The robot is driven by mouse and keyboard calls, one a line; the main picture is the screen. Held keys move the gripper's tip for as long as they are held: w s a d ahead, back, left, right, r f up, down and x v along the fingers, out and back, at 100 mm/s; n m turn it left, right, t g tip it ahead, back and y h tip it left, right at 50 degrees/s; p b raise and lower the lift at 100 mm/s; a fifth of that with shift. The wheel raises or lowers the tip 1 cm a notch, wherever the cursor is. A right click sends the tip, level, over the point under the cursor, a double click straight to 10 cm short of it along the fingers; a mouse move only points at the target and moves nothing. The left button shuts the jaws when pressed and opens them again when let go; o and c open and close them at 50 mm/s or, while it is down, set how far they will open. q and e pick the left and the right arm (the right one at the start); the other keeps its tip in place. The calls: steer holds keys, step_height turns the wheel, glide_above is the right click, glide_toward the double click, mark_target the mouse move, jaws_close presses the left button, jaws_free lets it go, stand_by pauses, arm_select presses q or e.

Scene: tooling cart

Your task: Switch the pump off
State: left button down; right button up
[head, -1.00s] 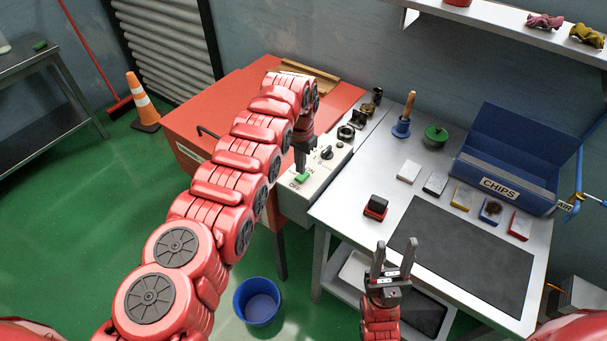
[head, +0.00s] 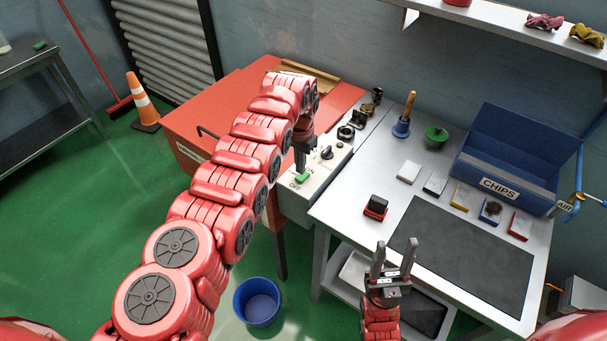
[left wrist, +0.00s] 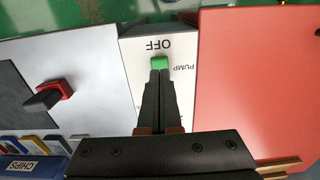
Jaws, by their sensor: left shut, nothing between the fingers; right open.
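The pump switch is a green rocker (head: 302,178) on the sloped front of a pale control box (head: 296,200), beside the lettering OFF. In the left wrist view the green switch (left wrist: 159,62) sits just beyond my fingertips, between the words OFF and PUMP. My left gripper (head: 300,170) is shut and empty, its tips pointing down at the switch. It also shows in the left wrist view (left wrist: 160,75), with the tips at the switch's edge; whether they touch it I cannot tell. My right gripper (head: 393,250) is open and empty in front of the bench.
A black rotary knob (head: 326,153) and dark fittings stand behind the switch on the box. The red cabinet (head: 340,92) is to its left, the steel bench (head: 345,190) to its right. A blue bucket (head: 257,302) is on the floor.

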mark_target(300, 178)
arm_select(q)
steer(key=shift+s+f+b, duration=0.1)
steer(key=shift+f+b, duration=1.2)
stand_by(0.9)
steer(key=shift+r, duration=0.15)
step_height(300, 178, up, 2)
steer(key=shift+p, duration=1)
steer(key=shift+r+p, duration=0.8)
steer(key=shift+r, duration=1.6)
steer(key=shift+f, duration=0.1)
